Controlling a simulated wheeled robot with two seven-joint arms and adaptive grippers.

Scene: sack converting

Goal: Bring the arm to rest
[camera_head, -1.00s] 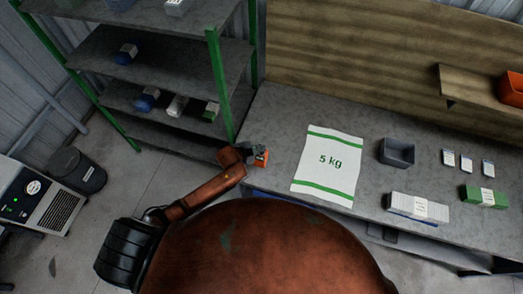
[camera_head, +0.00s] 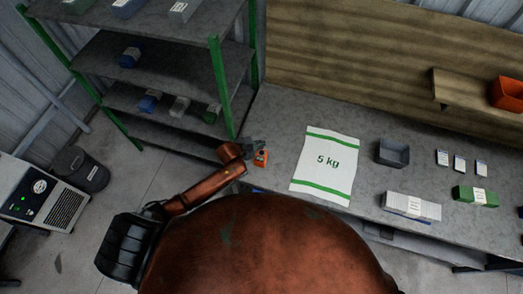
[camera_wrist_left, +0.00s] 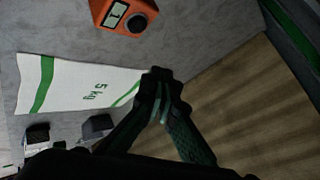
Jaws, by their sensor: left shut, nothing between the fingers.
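My left gripper (camera_head: 256,146) is over the left end of the workbench (camera_head: 275,125) in the head view, just behind a small orange device (camera_head: 261,158). In the left wrist view the gripper (camera_wrist_left: 163,76) has its fingers together with nothing between them. The orange device (camera_wrist_left: 125,14) shows there with a small display and a dark round knob, apart from the fingers. A white sack (camera_head: 326,165) marked 5 kg with green bands lies flat on the bench to the right of the gripper. My right gripper is in neither view.
A green-post shelf rack (camera_head: 219,95) stands left of the bench. A grey open bin (camera_head: 393,153), white cards (camera_head: 442,158), a white stack (camera_head: 411,207) and a green stack (camera_head: 477,196) are on the bench's right. A wooden back panel (camera_head: 350,60) rises behind.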

